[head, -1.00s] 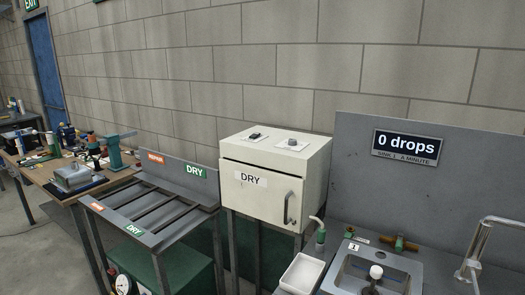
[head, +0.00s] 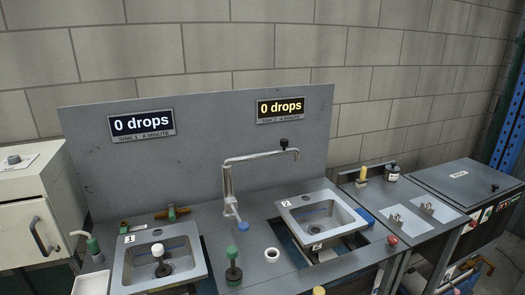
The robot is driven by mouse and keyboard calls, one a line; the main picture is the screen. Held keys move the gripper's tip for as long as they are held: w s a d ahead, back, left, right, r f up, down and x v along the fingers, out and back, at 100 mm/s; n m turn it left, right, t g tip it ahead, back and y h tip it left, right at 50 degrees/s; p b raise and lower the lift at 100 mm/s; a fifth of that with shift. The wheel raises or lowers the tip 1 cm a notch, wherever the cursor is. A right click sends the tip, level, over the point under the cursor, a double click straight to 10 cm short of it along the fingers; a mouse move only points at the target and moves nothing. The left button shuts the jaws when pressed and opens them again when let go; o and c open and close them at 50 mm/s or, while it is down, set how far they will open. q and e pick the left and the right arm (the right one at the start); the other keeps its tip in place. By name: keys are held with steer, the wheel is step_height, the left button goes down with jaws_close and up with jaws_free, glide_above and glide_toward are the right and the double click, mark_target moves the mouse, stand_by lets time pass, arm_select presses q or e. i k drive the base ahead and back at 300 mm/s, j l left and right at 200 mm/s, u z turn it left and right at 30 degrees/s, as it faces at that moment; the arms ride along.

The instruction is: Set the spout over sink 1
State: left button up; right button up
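The chrome spout (head: 262,156) rises from a post between the two sinks. Its long arm reaches right, with its tip and a black knob near the back left of sink 2. Sink 1 (head: 199,262), marked with a 1 label, is at the left; a black piece with a white knob (head: 157,249) stands in it. Sink 2 (head: 345,226), marked 2, is at the right and looks empty apart from its drain. The sink 1 sign (head: 142,124) and the sink 2 sign (head: 281,109) both read 0 drops. Neither gripper is in view.
A green-knobbed black piece (head: 233,266) and a white ring (head: 271,254) are on the counter between the sinks. A brass valve (head: 172,213) is behind sink 1. A cream cabinet (head: 30,215) is at the left, and a grey-lidded box (head: 459,181) at the far right.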

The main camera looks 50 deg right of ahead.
mark_target(284, 142)
steer(key=z, duration=1.65)
